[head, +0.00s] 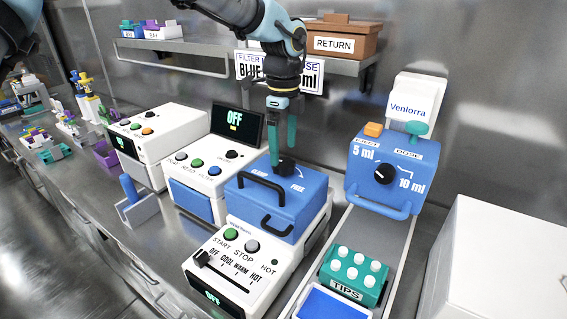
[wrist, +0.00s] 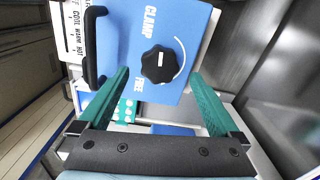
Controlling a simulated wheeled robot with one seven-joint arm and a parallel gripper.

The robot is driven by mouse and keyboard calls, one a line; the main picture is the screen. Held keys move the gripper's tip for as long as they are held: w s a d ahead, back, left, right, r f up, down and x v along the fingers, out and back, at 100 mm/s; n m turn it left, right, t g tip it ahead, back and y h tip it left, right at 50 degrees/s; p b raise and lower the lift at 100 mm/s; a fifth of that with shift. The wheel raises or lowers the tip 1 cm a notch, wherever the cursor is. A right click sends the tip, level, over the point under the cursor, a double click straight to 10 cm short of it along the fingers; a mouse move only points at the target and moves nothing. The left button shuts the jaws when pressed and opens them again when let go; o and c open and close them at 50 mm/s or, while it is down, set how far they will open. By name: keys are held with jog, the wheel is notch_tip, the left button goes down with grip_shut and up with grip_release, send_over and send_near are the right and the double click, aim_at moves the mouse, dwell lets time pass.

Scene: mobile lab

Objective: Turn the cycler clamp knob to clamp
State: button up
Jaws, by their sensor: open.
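The cycler clamp knob (head: 287,168) is black and lobed, on the blue lid (head: 262,205) of the white cycler. In the wrist view the knob (wrist: 160,65) sits between the words CLAMP and FREE, with a white arc beside it and a small pale mark on its top. I cannot tell for sure which word the mark points to. My gripper (head: 283,157) is right over the knob, pointing down. Its green fingers (wrist: 160,78) are spread to either side of the knob, with gaps, not visibly touching it. In the head view the fingers partly hide the knob and the CLAMP word.
A screen reading OFF (head: 236,128) stands behind left. A blue dosing unit (head: 392,165) and a green tips rack (head: 352,275) are to the right. A shelf with a RETURN box (head: 340,42) is behind.

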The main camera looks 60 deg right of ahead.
aim_at(284, 162)
notch_tip(284, 162, up, 6)
jog(key=b, duration=0.1)
dwell(0.6)
jog(key=w+a+f+n, duration=0.2)
jog(key=w+a+n, duration=0.5)
jog(key=w+a, duration=0.5)
jog(key=w+a+f+n, duration=0.3)
jog(key=w+a+n, duration=0.5)
jog(key=w+a, duration=0.45)
jog(key=w+a+f+n+t, duration=0.15)
jog(key=a+n, duration=0.75)
jog(key=a, duration=0.9)
jog(key=s+a+f+n, duration=0.1)
jog(key=s+a+n, duration=0.1)
jog(key=a+n, duration=0.2)
jog(key=s+a+f+n, duration=0.2)
jog(key=a+n, duration=0.3)
jog(key=a, duration=0.6)
jog(key=shift+s+n, duration=0.3)
